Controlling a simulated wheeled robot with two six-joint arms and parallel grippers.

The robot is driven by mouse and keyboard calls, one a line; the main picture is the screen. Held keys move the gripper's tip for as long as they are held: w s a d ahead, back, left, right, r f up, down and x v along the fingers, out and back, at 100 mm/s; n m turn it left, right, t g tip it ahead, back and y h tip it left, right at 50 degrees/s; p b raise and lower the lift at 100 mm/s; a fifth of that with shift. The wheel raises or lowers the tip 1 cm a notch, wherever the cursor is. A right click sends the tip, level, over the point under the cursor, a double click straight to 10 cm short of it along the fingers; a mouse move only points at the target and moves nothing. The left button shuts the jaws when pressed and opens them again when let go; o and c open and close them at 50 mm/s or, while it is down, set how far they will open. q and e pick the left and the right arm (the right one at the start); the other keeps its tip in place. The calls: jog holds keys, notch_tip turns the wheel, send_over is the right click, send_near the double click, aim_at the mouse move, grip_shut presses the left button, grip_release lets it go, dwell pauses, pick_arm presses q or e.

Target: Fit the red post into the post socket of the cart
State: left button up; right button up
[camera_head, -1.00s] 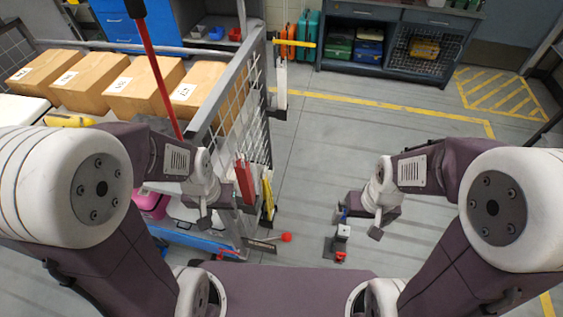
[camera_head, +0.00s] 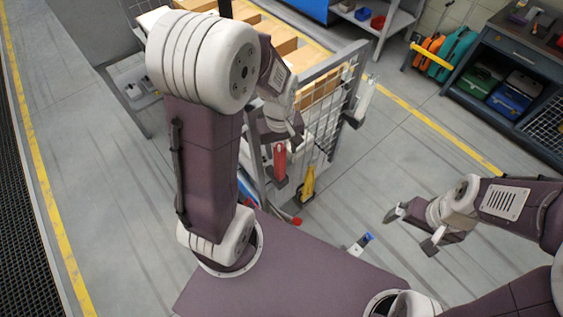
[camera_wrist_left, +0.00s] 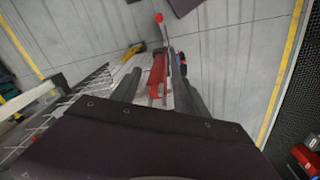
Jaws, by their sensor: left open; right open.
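The cart (camera_head: 345,78) has a grey frame and mesh end panel and stands beyond that arm. My left gripper (camera_head: 283,140) is open by the cart's near end, above a red tool (camera_head: 279,162). In the left wrist view, this red tool (camera_wrist_left: 157,72) shows between the open fingers (camera_wrist_left: 160,88), apparently below them. My right gripper (camera_head: 412,231) is open and empty over the floor. I cannot make out the post socket.
A yellow tool (camera_head: 308,185) hangs at the cart's end. Cardboard boxes (camera_head: 313,90) sit behind the mesh. A small blue-tipped item (camera_head: 360,244) is near my base. A dark cabinet (camera_head: 510,60) stands at the back right. The middle floor is clear.

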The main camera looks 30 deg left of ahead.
aim_at(280, 143)
pick_arm(q)
jog(key=w+a+r+n+p, duration=0.1)
jog(key=n, duration=0.1)
jog(key=w+r+n+p, duration=0.1)
jog(key=n, duration=0.1)
jog(key=shift+w+a+r+g, duration=0.2)
jog(key=shift+a+g, duration=0.1)
jog(key=shift+a, duration=0.1)
jog(key=shift+w+r+n+p, duration=0.15)
jog(key=shift+n+p, duration=0.15)
jog(key=shift+n, duration=0.3)
notch_tip(280, 143, down, 4)
jog(key=shift+a+r+p, duration=0.1)
jog(key=shift+a+p, duration=0.05)
jog(key=shift+p, duration=0.35)
jog(key=shift+f, duration=0.3)
jog(key=f, duration=0.1)
jog(key=f+p, duration=0.1)
jog(key=f, duration=0.2)
jog(key=shift+s+d+p, duration=0.25)
jog(key=shift+s+p, duration=0.1)
jog(key=shift+f, duration=0.4)
jog(key=shift+w+a+f, duration=0.1)
jog(key=shift+w, duration=0.05)
grip_shut()
